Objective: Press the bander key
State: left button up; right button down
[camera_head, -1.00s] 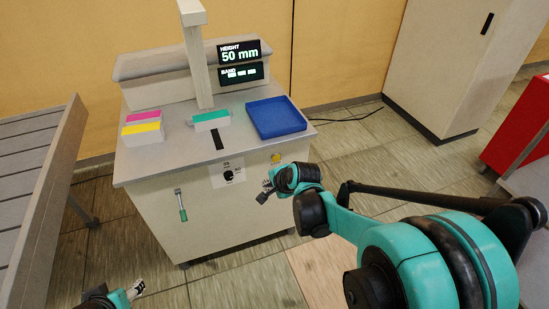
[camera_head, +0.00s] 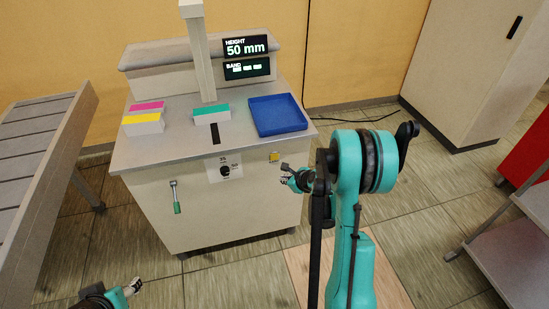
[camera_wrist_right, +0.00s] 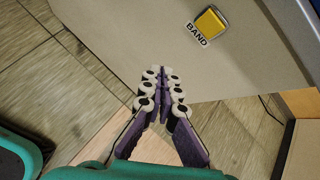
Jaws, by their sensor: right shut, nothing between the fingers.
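The bander key is a yellow square button (camera_head: 274,156) on the front panel of the pale machine (camera_head: 150,185), near its right end. In the right wrist view the yellow button (camera_wrist_right: 211,21) shows at the upper right, with the label BAND beside it. My right gripper (camera_head: 285,176) is in front of the panel, a little below and right of the button in the head view. Its fingers (camera_wrist_right: 163,78) are shut and empty, apart from the button in the picture. My left gripper (camera_head: 134,287) is low at the left, far from the machine; its finger state is too small to tell.
The machine top holds a blue tray (camera_head: 277,116), a green-topped stack (camera_head: 212,114), and yellow and pink stacks (camera_head: 143,124). A dial (camera_head: 224,170) and a green-handled lever (camera_head: 176,198) are on the front. A slatted conveyor (camera_head: 40,150) stands left; a grey shelf (camera_head: 515,260) stands right.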

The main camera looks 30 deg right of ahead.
jog(key=shift+w, duration=0.15)
jog(key=p, duration=0.1)
send_near(273, 160)
jog(key=shift+s+f+x, duration=0.15)
jog(key=shift+x, duration=0.75)
jog(key=shift+s+f+x, duration=0.15)
jog(key=shift+x, duration=0.75)
jog(key=shift+s+f+x, duration=0.15)
jog(key=shift+x, duration=0.75)
jog(key=shift+w, duration=0.2)
jog(key=shift+w, duration=0.25)
jog(key=shift+w+d, duration=0.15)
jog(key=shift+w, duration=0.3)
jog(key=shift+s, duration=0.1)
jog(key=shift+s+a+b, duration=0.2)
jog(key=shift+s+b, duration=0.1)
jog(key=shift+s, duration=0.45)
